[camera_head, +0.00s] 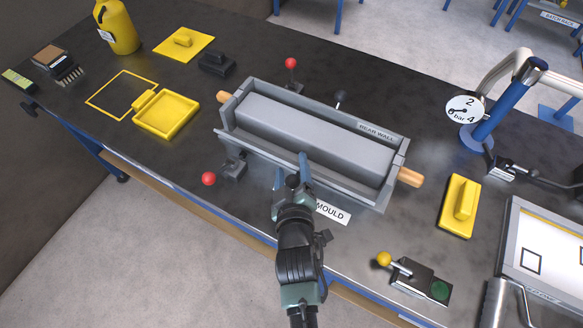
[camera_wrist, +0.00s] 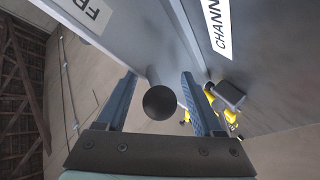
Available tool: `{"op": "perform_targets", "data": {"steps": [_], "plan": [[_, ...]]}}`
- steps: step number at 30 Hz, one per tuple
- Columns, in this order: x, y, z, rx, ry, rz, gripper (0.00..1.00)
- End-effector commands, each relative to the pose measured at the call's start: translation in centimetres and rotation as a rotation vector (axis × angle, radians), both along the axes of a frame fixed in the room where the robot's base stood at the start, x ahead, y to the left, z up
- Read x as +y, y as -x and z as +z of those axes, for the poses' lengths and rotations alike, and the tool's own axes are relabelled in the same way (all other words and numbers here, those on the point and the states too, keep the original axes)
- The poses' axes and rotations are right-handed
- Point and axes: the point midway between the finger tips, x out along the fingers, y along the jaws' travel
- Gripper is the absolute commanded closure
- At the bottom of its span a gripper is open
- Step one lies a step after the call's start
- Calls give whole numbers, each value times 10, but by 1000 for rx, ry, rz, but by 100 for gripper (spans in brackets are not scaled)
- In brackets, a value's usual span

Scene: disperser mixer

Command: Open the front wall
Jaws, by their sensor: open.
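The grey mould (camera_head: 398,163) is a long trough on the dark table, with a grey block inside it. Its front wall (camera_head: 345,187) is the near long side; in the wrist view a wall panel (camera_wrist: 112,40) with a partly cut-off label starting "FR" shows. A round black knob (camera_wrist: 160,102) on a short stem stands out from that panel. My gripper (camera_head: 291,167) is open at the mould's near side. In the wrist view its fingers (camera_wrist: 158,80) stand either side of the knob, with gaps visible. In the head view the gripper hides the knob.
Red-ball levers stand before (camera_head: 208,179) and behind (camera_head: 290,63) the mould. Wooden handles (camera_head: 411,177) stick out at its ends. A yellow-knobbed lever box (camera_head: 420,280) is at front right, a blue post with gauge (camera_head: 490,118) at right. Yellow tray (camera_head: 166,114) is left.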

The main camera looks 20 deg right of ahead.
Motion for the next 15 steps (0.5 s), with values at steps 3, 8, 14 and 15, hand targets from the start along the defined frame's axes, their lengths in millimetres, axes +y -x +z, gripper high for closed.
{"op": "perform_targets", "data": {"steps": [3,8,14,15], "plan": [[0,0,0,0,0,0,46],[0,0,0,1,-1,0,75],[1,1,-1,3,-2,1,100],[1,1,-2,3,-3,1,100]]}}
